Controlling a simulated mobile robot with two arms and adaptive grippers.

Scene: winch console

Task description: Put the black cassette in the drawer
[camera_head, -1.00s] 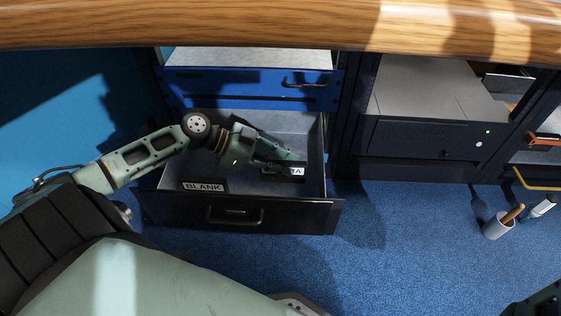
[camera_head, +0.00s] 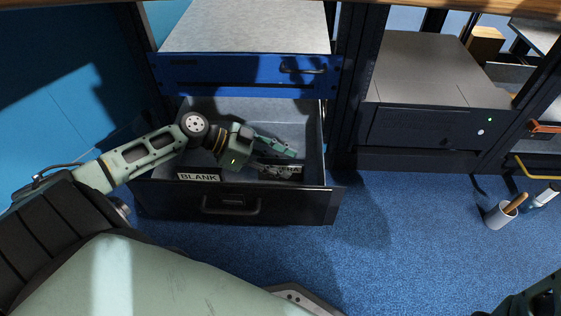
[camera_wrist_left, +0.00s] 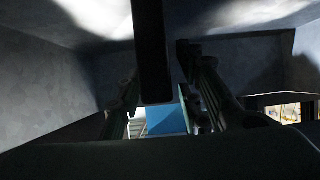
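The open black drawer (camera_head: 160,199) is low in the left half of the head view. Two dark labelled cassettes show inside it behind its front: one marked BLANK (camera_head: 198,177), the other with a label ending in ERA (camera_head: 290,169). My left gripper (camera_head: 277,156) is down in the drawer, just above and behind the ERA cassette, partly covering its label. In the left wrist view its fingers (camera_wrist_left: 165,105) look spread, with a gap between them. A dark upright bar (camera_wrist_left: 152,50) stands in front of that gap; I cannot tell what it is.
A blue-fronted drawer (camera_head: 220,74) sits just above the open one. A dark cabinet unit (camera_head: 415,128) stands to its right. A cup with a wooden-handled tool (camera_head: 497,217) is on the blue carpet (camera_head: 420,240) at the right. The carpet between is clear.

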